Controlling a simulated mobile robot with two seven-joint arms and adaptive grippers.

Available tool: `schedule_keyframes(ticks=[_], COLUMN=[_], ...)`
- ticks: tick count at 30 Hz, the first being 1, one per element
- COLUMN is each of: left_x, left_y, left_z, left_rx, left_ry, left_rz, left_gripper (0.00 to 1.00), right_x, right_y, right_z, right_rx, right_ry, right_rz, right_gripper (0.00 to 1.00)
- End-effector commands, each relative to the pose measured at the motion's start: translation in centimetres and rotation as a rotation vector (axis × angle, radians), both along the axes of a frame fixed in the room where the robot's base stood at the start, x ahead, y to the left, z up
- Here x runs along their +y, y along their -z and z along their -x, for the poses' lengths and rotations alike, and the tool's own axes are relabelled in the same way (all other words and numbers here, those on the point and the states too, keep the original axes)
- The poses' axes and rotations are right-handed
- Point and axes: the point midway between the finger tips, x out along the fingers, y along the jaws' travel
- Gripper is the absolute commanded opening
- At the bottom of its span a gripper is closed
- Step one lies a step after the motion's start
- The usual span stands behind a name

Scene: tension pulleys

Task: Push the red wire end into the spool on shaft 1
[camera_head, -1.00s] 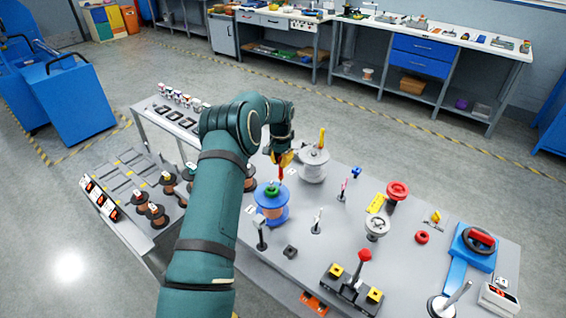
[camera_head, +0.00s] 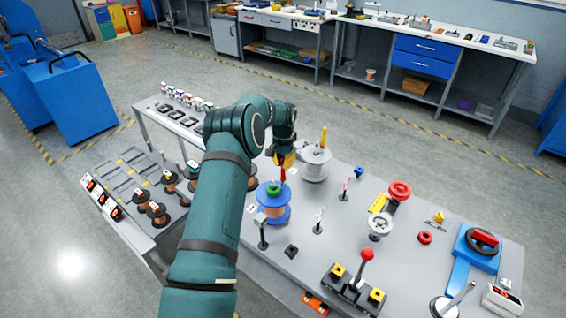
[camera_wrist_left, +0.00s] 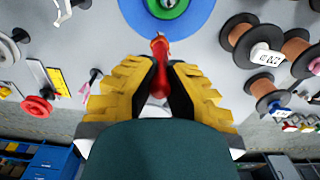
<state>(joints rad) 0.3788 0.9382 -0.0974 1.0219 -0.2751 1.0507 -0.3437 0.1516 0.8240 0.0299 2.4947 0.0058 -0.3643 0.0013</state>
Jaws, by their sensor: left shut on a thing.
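My left gripper (camera_head: 284,163) is over the near-left part of the grey table. Its yellow fingers are shut on the red wire end (camera_wrist_left: 160,52), a slim red piece pointing away from the palm in the left wrist view. A spool with blue flanges and copper winding (camera_head: 274,206) stands upright with a green hub on top; I take it as the spool on shaft 1. In the left wrist view its blue flange (camera_wrist_left: 198,12) lies just beyond the red tip. The tip appears close to the spool's top edge; contact cannot be told. My right gripper is not in view.
A grey drum with a yellow handle (camera_head: 315,163) stands just behind the gripper. Thin posts (camera_head: 319,222) and a red-knobbed lever (camera_head: 366,256) stand to the right. Copper spools (camera_head: 158,213) sit on the left rack.

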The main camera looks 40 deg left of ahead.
Motion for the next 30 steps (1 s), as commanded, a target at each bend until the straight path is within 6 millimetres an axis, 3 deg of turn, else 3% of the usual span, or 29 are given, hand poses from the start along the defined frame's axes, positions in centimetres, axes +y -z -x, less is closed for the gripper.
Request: schedule_keyframes(ticks=[30], left_x=[0.00], left_y=[0.94], left_z=[0.00], left_rx=[0.000], left_ry=[0.000], left_rz=[0.000], left_gripper=[0.00], right_x=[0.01], right_y=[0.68], right_z=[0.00], right_rx=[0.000], right_ry=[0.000], right_rz=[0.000], right_gripper=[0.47])
